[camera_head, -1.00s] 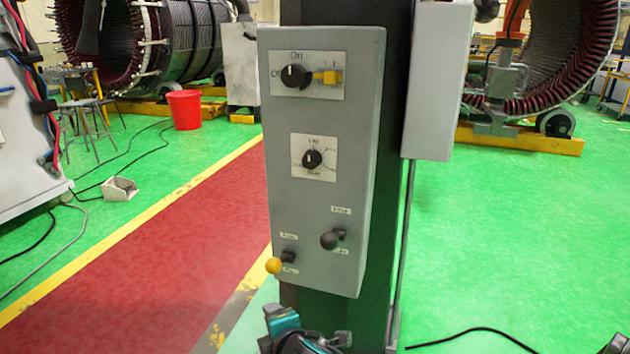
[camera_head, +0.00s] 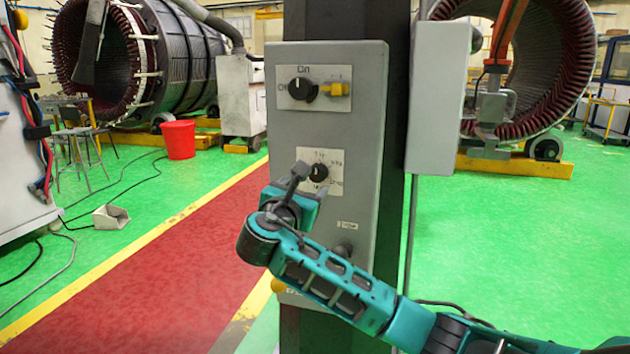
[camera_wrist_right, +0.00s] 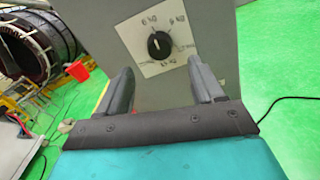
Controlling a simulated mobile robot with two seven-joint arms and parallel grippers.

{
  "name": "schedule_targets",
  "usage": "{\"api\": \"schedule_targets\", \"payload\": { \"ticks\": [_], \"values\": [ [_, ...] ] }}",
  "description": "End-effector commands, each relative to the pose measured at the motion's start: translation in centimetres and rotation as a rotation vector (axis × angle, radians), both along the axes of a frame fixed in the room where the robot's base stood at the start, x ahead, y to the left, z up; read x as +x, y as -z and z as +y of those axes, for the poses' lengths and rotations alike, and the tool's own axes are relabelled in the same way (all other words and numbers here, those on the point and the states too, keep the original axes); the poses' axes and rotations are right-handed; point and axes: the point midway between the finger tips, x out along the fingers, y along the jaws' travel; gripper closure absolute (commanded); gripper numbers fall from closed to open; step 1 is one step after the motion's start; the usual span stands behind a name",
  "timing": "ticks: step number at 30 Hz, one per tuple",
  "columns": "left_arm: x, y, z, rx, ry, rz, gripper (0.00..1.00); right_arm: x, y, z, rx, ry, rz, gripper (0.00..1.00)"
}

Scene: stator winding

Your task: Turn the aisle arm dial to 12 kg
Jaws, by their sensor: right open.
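The dial is a black round knob (camera_head: 318,172) on a white label plate on the front of a grey control box (camera_head: 360,110). It also shows in the right wrist view (camera_wrist_right: 159,45), with a white mark on its upper part. "6 kg" reads at upper left and "9 kg" at upper right; the other labels are too blurred to read surely. My right gripper (camera_head: 311,181) is open and empty, in front of the plate. In the right wrist view its two fingers (camera_wrist_right: 160,72) stand on either side below the dial, apart from it. My left gripper is out of view.
Above the dial are a black On/Off knob (camera_head: 303,90) and a yellow switch (camera_head: 337,89). A second grey box (camera_head: 438,110) hangs to the right.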

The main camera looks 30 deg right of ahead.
Motion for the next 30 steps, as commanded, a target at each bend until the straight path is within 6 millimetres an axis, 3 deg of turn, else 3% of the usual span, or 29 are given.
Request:
{"api": "schedule_targets", "payload": {
  "ticks": [6, 12, 24, 30],
  "values": [
    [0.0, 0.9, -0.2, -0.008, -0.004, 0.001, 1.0, 2.9, 0.1, -3.5, 0.0, 0.002, -0.001, 0.33],
    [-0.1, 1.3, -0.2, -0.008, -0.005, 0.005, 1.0, 4.5, 0.1, -5.3, 0.001, 0.0, -0.001, 0.33],
    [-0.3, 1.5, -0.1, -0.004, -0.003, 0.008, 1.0, 5.0, 0.0, -5.8, 0.002, -0.002, -0.001, 0.33],
    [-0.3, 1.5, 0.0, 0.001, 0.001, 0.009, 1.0, 5.0, 0.0, -5.8, 0.002, -0.002, -0.001, 0.51]
  ]
}}
